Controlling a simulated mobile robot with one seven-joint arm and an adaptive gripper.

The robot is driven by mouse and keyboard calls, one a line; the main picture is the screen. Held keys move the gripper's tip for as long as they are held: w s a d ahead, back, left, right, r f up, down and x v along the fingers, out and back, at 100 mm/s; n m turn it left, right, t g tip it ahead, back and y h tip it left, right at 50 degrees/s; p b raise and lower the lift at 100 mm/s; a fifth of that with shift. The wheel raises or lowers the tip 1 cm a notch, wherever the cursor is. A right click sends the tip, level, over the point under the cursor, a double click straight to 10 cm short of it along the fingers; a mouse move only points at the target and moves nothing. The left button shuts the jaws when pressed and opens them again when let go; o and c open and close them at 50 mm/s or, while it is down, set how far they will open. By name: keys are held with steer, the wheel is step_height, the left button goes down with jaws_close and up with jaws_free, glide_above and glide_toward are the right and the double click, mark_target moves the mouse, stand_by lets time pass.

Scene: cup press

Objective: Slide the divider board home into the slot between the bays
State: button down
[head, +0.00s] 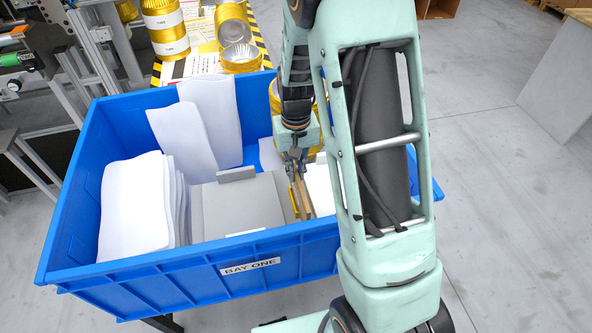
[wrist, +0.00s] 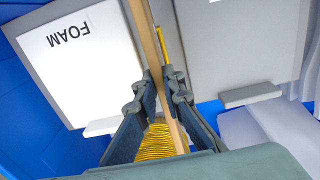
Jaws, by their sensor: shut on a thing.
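My gripper (head: 297,160) is shut on a thin tan board, the divider board (head: 303,198), inside the blue bin (head: 175,275). In the wrist view my gripper (wrist: 163,82) has its two fingers pressed on either side of the board (wrist: 158,50), which is seen edge-on. A yellow strip (wrist: 162,48) runs beside the board, between two grey boxes; it also shows in the head view (head: 293,202). The board's lower edge is hidden, so I cannot tell how deep it sits. My arm covers part of the bin's right side.
A grey box (head: 240,208) lies left of the board. A box with a FOAM label (wrist: 82,60) lies on the other side. White sheets (head: 135,205) stand in the bin's left part. Gold cups (head: 240,50) stand behind the bin. A yellow ribbed thing (wrist: 160,143) shows below my fingers.

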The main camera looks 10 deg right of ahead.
steer(key=shift+f+b, duration=0.4)
steer(key=shift+f, duration=0.15)
steer(key=c, duration=2)
jaws_free()
step_height(320, 180, up, 12)
steer(key=shift+r, duration=0.1)
